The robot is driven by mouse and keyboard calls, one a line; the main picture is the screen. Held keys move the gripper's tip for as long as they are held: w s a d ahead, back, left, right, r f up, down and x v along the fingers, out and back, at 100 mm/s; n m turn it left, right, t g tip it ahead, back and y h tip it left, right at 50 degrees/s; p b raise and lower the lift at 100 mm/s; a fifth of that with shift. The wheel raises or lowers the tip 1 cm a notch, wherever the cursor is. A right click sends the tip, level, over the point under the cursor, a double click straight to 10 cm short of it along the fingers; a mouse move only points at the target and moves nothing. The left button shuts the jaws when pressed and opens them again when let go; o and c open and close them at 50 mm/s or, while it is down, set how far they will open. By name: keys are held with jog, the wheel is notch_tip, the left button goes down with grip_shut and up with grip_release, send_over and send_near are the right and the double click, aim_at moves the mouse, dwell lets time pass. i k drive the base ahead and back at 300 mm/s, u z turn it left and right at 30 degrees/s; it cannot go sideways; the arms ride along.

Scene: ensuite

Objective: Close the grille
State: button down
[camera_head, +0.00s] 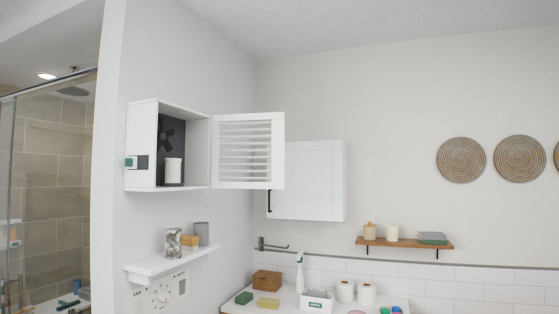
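The grille (249,151) is a white louvred door with horizontal slats in a plain frame. It stands open, swung out to the right of a white wall box (141,118) on the left wall. The box's front is uncovered. Inside it I see a dark panel with a fan (171,132) and a white ribbed cylinder (173,170). The grille's right part overlaps a white wall cabinet (315,180) behind it in the picture. My gripper is not in view.
A small white shelf (140,271) with jars is below the box. A counter (235,308) with baskets and rolls is at the bottom. A wooden shelf (388,243) is on the back wall. A glass shower (45,180) is at left. Space before the grille looks clear.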

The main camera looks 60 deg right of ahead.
aim_at(277, 122)
jog(key=u, duration=4.95)
jog(key=i, duration=0.1)
jog(key=z, duration=3.3)
jog(key=k, duration=1.45)
jog(key=z, duration=3.75)
jog(key=i, duration=0.1)
jog(key=u, duration=2.1)
